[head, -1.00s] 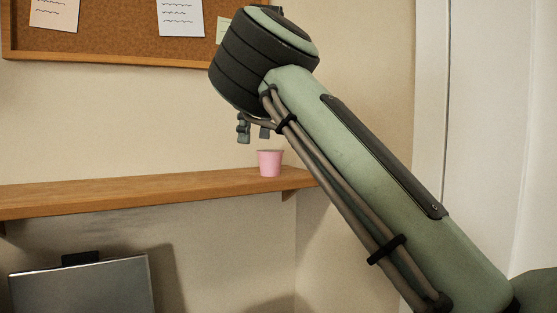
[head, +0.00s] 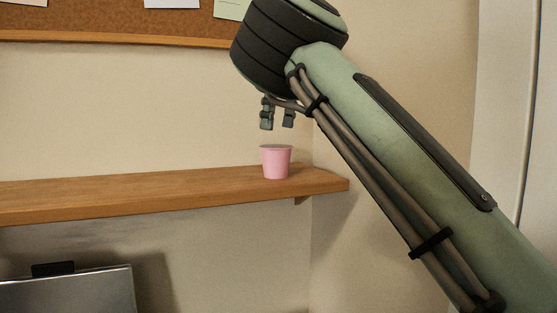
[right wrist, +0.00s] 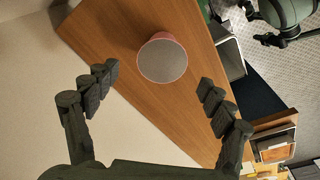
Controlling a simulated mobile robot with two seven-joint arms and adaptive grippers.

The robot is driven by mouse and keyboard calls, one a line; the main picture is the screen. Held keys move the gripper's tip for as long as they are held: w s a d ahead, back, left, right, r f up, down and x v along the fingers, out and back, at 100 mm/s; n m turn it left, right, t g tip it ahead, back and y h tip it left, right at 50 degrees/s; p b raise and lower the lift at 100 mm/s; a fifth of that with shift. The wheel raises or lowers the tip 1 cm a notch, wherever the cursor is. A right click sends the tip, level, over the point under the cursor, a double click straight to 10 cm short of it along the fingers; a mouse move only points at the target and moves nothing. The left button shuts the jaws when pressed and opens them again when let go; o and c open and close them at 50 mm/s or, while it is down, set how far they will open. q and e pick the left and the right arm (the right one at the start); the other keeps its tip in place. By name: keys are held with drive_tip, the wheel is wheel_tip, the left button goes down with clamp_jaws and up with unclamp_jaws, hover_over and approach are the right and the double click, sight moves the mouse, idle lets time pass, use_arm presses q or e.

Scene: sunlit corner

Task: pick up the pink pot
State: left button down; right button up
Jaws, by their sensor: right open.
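The pink pot (head: 276,162) stands upright on the right part of the wooden shelf (head: 120,194), near its right end. My right gripper (head: 277,118) is open and empty, with its fingers pointing down above the pot and a small gap to its rim. In the right wrist view the pot (right wrist: 162,60) shows from above, its pale round top between and ahead of the two spread fingers (right wrist: 157,80). Nothing touches it. My left gripper is not seen in the head view.
The shelf is bare to the left of the pot. A cork board (head: 100,22) with papers hangs on the wall above. A grey panel-like object (head: 70,292) stands below the shelf at the lower left. The wall is close behind the shelf.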

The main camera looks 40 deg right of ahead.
sight(276, 146)
drive_tip(key=f, duration=0.6)
drive_tip(key=shift+w+a, duration=0.15)
drive_tip(key=shift+a, duration=0.1)
drive_tip(key=shift+r, duration=0.1)
drive_tip(key=c, duration=1.1)
